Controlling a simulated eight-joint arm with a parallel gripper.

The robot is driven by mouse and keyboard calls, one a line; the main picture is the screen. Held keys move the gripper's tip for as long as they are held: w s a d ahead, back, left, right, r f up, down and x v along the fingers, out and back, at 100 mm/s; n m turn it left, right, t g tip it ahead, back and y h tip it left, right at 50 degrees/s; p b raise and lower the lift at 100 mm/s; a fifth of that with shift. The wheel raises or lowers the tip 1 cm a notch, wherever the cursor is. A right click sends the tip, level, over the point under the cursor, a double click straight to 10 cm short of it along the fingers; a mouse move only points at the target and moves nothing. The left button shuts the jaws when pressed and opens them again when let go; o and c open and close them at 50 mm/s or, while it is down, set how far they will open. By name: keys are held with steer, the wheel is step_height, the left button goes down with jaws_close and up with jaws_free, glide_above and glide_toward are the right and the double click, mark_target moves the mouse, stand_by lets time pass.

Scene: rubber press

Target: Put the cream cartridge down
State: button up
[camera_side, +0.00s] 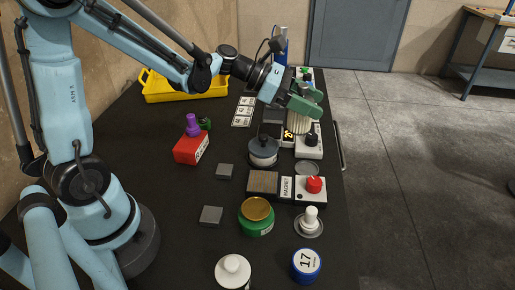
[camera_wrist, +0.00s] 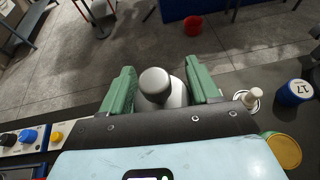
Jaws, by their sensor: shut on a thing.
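The cream cartridge (camera_side: 299,124) shows in the side view as a pale ribbed cylinder under my green fingers. My gripper (camera_side: 306,101) is shut on it, near the right edge of the black table. In the wrist view my gripper (camera_wrist: 160,78) has one green finger on each side of a pale grey-looking cylinder with a rounded end, which appears to be the cartridge (camera_wrist: 178,94). The fingers hide its upper part in the side view. I cannot tell whether its lower end touches anything.
A box with a black knob (camera_side: 309,147) and a dark-topped round pot (camera_side: 263,153) stand close by. Nearer are a metal disc (camera_side: 307,167), a red-knobbed magnet box (camera_side: 311,191), a green jar (camera_side: 257,225) and a blue jar (camera_side: 306,266). The table's middle left has free room.

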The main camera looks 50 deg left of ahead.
steer(key=s+d+m+g+h, duration=0.25)
steer(key=s+d, duration=0.35)
steer(key=d, duration=0.6)
steer(key=shift+m+g, duration=0.55)
steer(key=shift+w+a+f, duration=1.2)
steer(key=shift+a+f, duration=0.25)
steer(key=shift+f, duration=0.35)
steer(key=shift+w+a+f, duration=1.25)
steer(key=shift+a+f, duration=0.25)
steer(key=shift+f, duration=0.25)
steer(key=shift+w+a+f, duration=1.2)
steer(key=shift+a+f, duration=0.25)
steer(key=shift+f, duration=0.35)
steer(key=shift+f, duration=0.15)
steer(key=shift+f, duration=0.2)
steer(key=o, duration=1.2)
steer(key=shift+r, duration=0.1)
